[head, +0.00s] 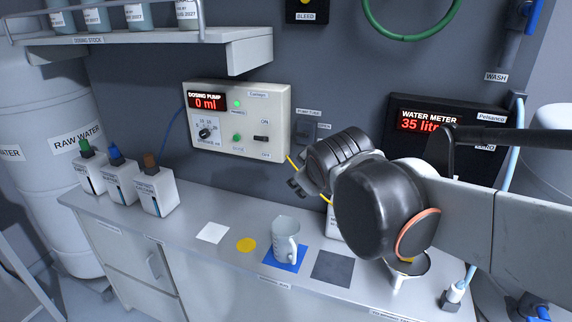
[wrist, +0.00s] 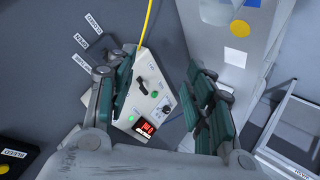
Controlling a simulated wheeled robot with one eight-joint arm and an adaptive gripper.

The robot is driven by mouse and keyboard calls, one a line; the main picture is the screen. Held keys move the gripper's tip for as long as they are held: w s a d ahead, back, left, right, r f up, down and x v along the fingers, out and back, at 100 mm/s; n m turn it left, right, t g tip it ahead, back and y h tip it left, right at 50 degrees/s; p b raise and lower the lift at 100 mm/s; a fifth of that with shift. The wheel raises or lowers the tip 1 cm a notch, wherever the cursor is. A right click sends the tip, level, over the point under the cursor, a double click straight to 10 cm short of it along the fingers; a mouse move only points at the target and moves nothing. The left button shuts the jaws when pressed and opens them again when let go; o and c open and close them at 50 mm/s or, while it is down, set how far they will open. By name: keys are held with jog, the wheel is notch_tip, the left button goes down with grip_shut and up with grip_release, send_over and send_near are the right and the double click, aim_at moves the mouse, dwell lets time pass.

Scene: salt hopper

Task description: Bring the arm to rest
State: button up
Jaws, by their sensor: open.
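My gripper (head: 300,186) is up in front of the wall, above the worktop and just right of the dosing pump box in the head view. My arm reaches in from the right and hides part of the worktop and wall. In the wrist view my gripper (wrist: 163,92) has its two dark green finger pads wide apart. Nothing is held between them. The cream dosing pump box (wrist: 146,85) shows in the gap behind the fingers, apart from them. In the head view the dosing pump box (head: 237,118) reads 0 ml.
A clear jug (head: 285,240) stands on a blue mat (head: 293,262) on the worktop. A white square (head: 212,233), a yellow disc (head: 246,245) and a grey square (head: 333,267) lie nearby. Three capped bottles (head: 120,180) stand left. A shelf (head: 150,45) juts out upper left. The water meter (head: 430,121) is behind my arm.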

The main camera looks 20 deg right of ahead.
jog(key=s+f+m+g+y+b, duration=0.1)
jog(key=s+f+m+g+b, duration=0.2)
jog(key=s+f, duration=1.1)
jog(key=s+m+b, duration=0.1)
jog(key=s+m, duration=0.2)
jog(key=shift+s+f, duration=0.15)
jog(key=shift+s, duration=0.05)
dwell(0.7)
